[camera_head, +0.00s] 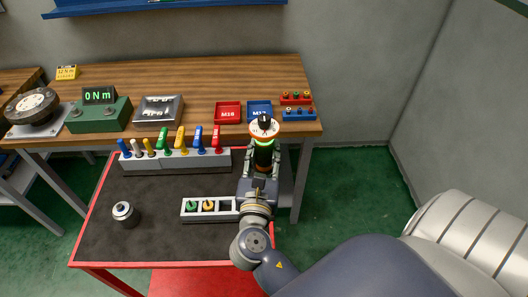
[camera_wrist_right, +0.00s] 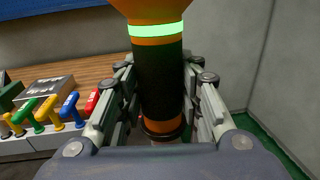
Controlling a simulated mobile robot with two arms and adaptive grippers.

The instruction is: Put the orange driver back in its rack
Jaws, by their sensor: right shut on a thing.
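The orange driver (camera_head: 264,155) is upright in my right gripper (camera_head: 261,172), over the right edge of the black-topped cart. Its white round top with a black knob faces the head camera. In the right wrist view the driver (camera_wrist_right: 159,82) has a black grip, orange parts and a lit green band. The gripper fingers (camera_wrist_right: 160,100) are shut around its black grip. Its lower tip is hidden. I cannot tell which rack belongs to the driver. My left gripper is not in view.
A white rack (camera_head: 150,166) with several coloured handles stands at the cart's back. A short white rack (camera_head: 205,217) with green and yellow pieces lies nearer. A grey cylinder (camera_head: 125,214) stands left. Red (camera_head: 228,112) and blue (camera_head: 260,106) trays sit on the wooden bench (camera_head: 200,88).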

